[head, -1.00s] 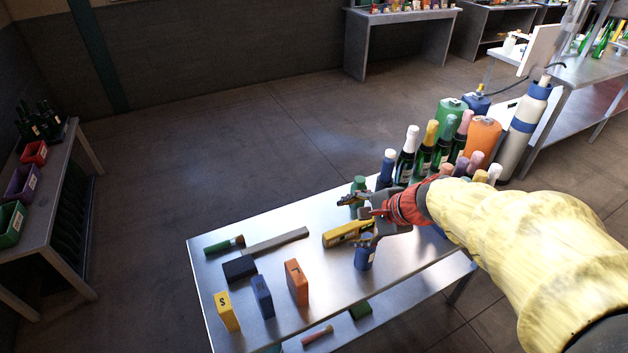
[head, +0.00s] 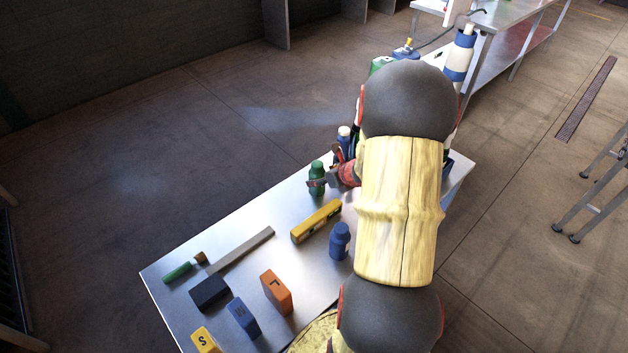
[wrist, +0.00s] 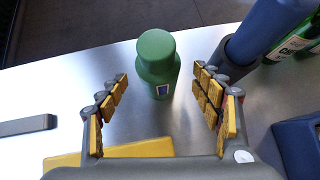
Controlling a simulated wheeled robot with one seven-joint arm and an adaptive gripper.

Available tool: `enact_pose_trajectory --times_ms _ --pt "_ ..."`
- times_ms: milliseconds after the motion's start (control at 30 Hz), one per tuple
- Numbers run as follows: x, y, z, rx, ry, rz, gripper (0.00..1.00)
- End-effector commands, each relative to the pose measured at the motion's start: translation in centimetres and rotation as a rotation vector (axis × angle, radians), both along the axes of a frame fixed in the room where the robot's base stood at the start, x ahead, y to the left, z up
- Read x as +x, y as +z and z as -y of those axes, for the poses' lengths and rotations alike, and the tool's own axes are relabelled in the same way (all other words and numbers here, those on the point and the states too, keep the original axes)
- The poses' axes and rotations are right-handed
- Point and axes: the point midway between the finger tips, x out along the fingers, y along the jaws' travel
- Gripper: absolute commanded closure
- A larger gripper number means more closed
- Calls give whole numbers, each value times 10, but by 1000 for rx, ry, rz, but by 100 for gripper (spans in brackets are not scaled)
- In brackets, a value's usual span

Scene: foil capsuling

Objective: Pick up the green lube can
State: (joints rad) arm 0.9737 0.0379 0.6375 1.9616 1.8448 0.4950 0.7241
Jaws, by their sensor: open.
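The green lube can (head: 317,178) stands upright on the metal table near its far edge. In the wrist view the green can (wrist: 157,62) sits between and slightly beyond the fingertips, with a small label on its front. My gripper (wrist: 160,95) is open, with yellow-padded fingers on either side of the can and a visible space from each. In the head view my gripper (head: 326,184) is at the can, and my arm hides much of it.
A blue bottle (wrist: 262,35) stands close to the right fingers. A yellow level (head: 316,221) and a small blue can (head: 340,241) are nearer on the table (head: 300,262). Blue (head: 243,317), orange (head: 276,292) and yellow (head: 205,340) blocks stand at the front left.

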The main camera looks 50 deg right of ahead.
Motion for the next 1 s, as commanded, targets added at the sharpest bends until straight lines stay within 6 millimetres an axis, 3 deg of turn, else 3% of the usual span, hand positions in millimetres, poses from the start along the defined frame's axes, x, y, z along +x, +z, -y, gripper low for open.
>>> enact_pose_trajectory --times_ms 333,633,1000 --pt "29 -34 5 0 4 1 34" --pt "34 -36 7 -3 4 1 34" --pt "33 -36 7 -2 4 0 55"
